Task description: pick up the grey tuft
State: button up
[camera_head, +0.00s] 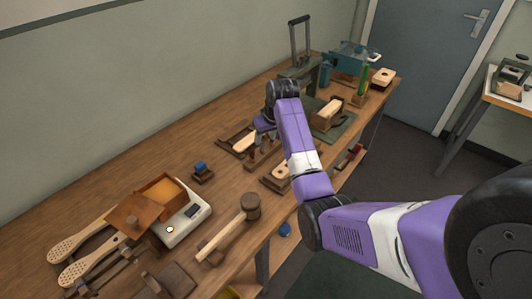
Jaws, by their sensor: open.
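My gripper (262,131) is small and partly hidden behind my purple forearm. It points down above the middle of the workbench, and its jaws are open. Just below it stands a small wooden rack (262,159) with several short upright pieces, some dark. I cannot pick out the grey tuft for certain; it may be among these pieces or hidden by my gripper. A small dark block with a blue top (201,168) sits to the left, apart from my gripper.
A mallet (251,207), a white scale (187,222) with an open orange-lined box, and paddle-shaped brush bodies (78,242) lie in the near left. A tray with a wooden piece (238,144) lies beside my gripper. A press (302,68) and a green-handled tool (364,82) stand farther back.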

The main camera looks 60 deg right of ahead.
aim_at(263, 146)
jog(key=shift+s+p+x, duration=0.15)
jog(key=shift+p+x, duration=0.05)
jog(key=shift+x, duration=1.75)
jog(key=shift+s+p+x, duration=0.1)
jog(key=shift+p+x, duration=0.1)
jog(key=shift+x, duration=1.75)
jog(key=shift+f, duration=0.1)
grip_shut()
